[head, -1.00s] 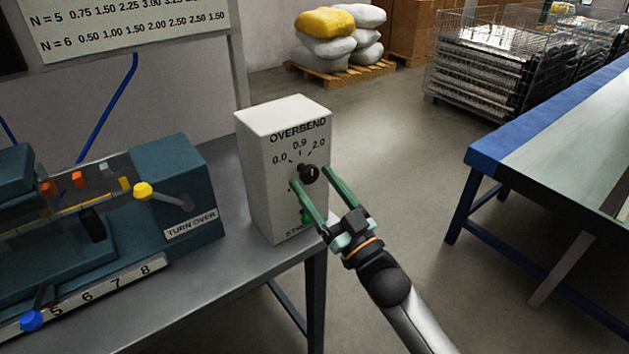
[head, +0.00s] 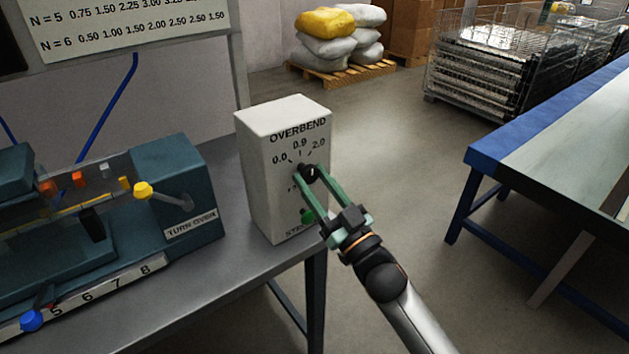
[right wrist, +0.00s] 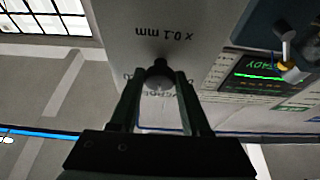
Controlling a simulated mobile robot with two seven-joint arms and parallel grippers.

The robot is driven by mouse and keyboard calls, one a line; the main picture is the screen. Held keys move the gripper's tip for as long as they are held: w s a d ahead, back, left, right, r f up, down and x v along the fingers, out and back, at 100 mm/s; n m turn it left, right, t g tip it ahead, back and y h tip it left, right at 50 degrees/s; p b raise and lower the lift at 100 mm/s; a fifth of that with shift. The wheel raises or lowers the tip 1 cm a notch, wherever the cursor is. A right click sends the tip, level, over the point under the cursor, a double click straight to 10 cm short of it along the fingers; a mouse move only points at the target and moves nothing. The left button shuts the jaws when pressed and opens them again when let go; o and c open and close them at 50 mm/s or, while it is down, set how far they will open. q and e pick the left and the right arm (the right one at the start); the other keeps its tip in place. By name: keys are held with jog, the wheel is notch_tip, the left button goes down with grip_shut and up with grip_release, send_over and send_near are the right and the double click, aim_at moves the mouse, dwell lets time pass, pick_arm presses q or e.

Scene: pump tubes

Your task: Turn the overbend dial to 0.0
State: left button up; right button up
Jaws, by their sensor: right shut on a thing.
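The overbend dial (head: 311,172) is a small black knob on the front of a white box (head: 257,172). The scale above it reads 0.0, 0.9 and 2.0. My right gripper (head: 309,171) is shut on the dial, one green finger on each side. In the right wrist view the dial (right wrist: 159,75) sits between the fingertips. The fingers partly cover the knob, so I cannot tell where it points. A green start button (head: 307,215) shows below the dial, partly behind a finger. My left gripper is not in view.
The box stands at the right end of a grey bench (head: 215,270). A teal machine with a yellow-knobbed lever (head: 143,190) is left of it. A blue-edged table (head: 490,150) stands at the right, with open floor between.

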grip_shut()
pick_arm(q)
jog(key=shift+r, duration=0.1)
pick_arm(e)
jog(key=shift+n+g+y, duration=0.4)
jog(key=shift+n, duration=0.5)
jog(key=n+g+y+p, duration=0.1)
jog(key=n, duration=0.3)
jog(key=shift+w+d+r, duration=0.1)
jog(key=shift+d, duration=0.05)
jog(key=n+g+p, duration=0.1)
jog(key=n, duration=0.1)
jog(key=n+g+y, duration=0.1)
jog(key=n, duration=0.1)
jog(key=shift+n+g+y+p, duration=0.3)
jog(key=shift+p, duration=0.1)
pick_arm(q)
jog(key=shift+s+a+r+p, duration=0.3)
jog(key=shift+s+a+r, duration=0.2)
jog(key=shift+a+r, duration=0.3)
pick_arm(e)
jog(key=shift+w+d+n+g, duration=0.1)
jog(key=shift+n+g, duration=0.3)
jog(key=shift+n, duration=0.7)
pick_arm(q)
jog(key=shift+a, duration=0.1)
